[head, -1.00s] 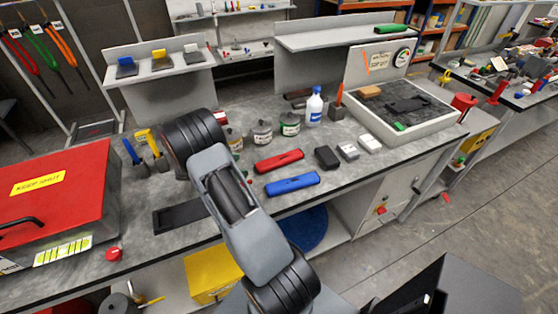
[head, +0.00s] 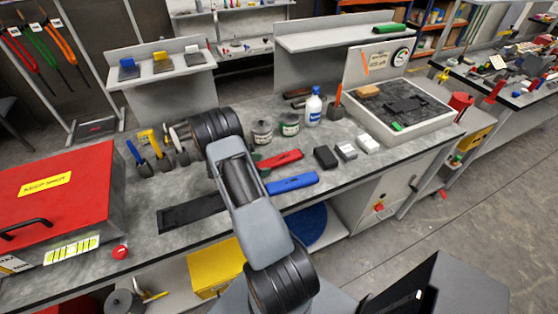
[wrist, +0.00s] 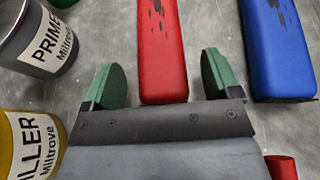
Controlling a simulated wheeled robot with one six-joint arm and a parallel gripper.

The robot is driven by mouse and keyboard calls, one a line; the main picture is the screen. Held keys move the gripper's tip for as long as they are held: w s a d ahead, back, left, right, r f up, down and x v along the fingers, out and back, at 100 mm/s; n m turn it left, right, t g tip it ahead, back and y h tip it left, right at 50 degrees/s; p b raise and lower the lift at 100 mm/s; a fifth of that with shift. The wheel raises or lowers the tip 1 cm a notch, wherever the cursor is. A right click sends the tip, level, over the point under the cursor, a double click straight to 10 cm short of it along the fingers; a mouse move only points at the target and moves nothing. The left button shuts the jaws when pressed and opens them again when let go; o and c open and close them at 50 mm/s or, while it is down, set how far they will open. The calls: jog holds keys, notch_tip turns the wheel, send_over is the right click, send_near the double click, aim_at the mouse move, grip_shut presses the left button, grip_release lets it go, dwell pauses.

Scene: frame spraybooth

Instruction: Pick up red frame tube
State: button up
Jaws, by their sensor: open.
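The red frame tube (head: 281,160) lies on the grey bench; its near left part is hidden by my arm in the head view. In the wrist view the red tube (wrist: 162,40) runs away from my gripper (wrist: 160,82), with dark marks on its top. The gripper's two green fingers are spread, one on each side of the tube's near end, with gaps between. Nothing is held. Whether the fingertips are down at tube height I cannot tell. In the head view my gripper is mostly hidden behind my arm.
A blue tube (head: 292,183) lies close beside the red one, just right of it in the wrist view. Labelled cans (wrist: 32,38) stand to the left there. Small dark and white blocks (head: 346,151) sit right of the tubes. A red box (head: 62,195) fills the bench's left.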

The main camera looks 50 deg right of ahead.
jog(key=c, duration=1.1)
jog(key=shift+r, duration=0.1)
